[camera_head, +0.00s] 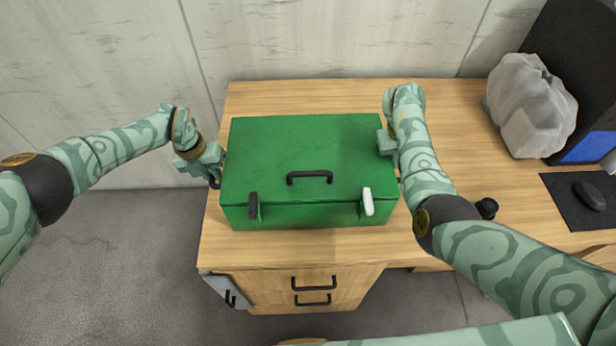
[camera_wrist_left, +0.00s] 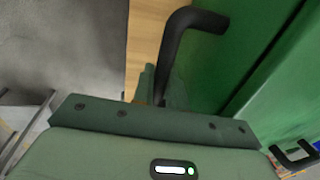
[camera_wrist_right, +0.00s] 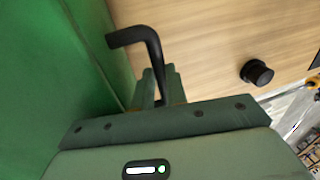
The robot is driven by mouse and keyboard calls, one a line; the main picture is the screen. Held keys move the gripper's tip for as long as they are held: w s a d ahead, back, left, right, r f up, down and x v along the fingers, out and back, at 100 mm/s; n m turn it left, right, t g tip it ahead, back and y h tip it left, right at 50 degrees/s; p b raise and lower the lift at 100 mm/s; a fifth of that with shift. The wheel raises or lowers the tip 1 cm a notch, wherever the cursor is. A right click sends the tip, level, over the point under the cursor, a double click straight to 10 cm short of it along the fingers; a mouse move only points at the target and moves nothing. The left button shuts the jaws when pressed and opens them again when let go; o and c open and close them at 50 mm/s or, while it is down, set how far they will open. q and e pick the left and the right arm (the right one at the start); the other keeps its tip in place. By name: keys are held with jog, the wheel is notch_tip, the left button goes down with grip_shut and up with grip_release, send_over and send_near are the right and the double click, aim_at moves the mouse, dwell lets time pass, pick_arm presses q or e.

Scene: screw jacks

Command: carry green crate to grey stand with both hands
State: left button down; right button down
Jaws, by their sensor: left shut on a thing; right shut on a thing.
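The green crate (camera_head: 310,150) is a closed box at the left part of the wooden desk, and I cannot tell whether its base touches the desk top. It has a black handle on its lid, a black latch and a white latch. My left gripper (camera_head: 213,172) is shut on the black side handle (camera_wrist_left: 185,45) at the crate's left end. My right gripper (camera_head: 387,143) is shut on the other black side handle (camera_wrist_right: 142,38) at its right end. The crate looks level. I cannot make out a grey stand in any view.
The wooden desk (camera_head: 465,130) is clear right of my right gripper, except for a small black knob (camera_head: 486,208). A crumpled grey lump (camera_head: 530,105), a black computer case and a mouse (camera_head: 589,195) on a mat are farther right. A wall stands behind.

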pick_arm(q)
jog(key=shift+w+r, duration=0.1)
jog(key=shift+r, duration=0.05)
pick_arm(e)
jog(key=shift+w+r, duration=0.1)
jog(key=shift+w, duration=0.05)
dwell(0.4)
